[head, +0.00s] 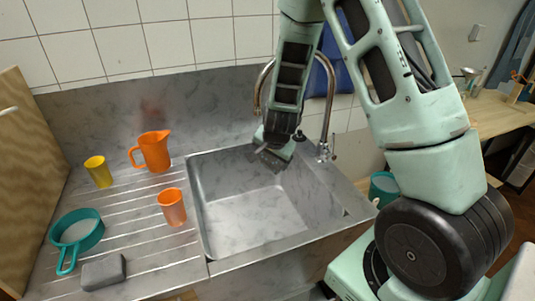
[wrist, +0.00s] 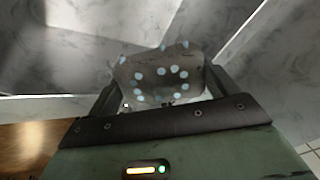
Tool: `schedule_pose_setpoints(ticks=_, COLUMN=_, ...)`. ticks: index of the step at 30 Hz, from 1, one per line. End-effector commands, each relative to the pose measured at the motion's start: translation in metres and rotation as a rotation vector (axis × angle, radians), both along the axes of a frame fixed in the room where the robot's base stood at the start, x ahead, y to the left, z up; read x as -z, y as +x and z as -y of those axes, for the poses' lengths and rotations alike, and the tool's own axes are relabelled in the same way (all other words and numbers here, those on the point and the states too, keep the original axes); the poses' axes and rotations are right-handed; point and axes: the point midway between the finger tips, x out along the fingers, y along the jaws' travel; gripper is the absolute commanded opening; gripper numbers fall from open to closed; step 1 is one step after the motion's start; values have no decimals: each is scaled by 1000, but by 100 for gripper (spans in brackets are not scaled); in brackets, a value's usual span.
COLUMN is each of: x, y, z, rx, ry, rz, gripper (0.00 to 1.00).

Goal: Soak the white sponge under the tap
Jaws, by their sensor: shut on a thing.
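My gripper (head: 268,158) is over the sink basin (head: 235,215), pointing down, near its back edge. In the wrist view my gripper (wrist: 160,88) is shut on a block with pale blue dots on its face, which I take for the white sponge (wrist: 155,68); it looks dull grey-brown in this shade. In the head view the sponge is mostly hidden by the fingers. The curved chrome tap (head: 328,100) stands at the back right of the sink. Its arch passes behind my arm, and its left end comes down close above my gripper. I cannot tell whether water runs.
On the ribbed drainboard at left stand an orange jug (head: 153,151), a yellow cup (head: 98,171), an orange cup (head: 172,207), a teal handled pan (head: 80,234) with something pale inside, and a grey block (head: 104,272). The sink floor looks empty. A tiled wall (head: 150,38) is behind.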

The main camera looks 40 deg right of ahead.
Motion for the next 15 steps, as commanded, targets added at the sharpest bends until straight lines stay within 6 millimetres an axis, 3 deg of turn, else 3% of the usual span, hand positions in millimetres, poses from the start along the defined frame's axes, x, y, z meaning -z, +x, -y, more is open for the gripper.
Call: schedule_pose_setpoints(ticks=15, x=0, y=-35, z=-17, rx=0, ry=0, rz=1, gripper=67)
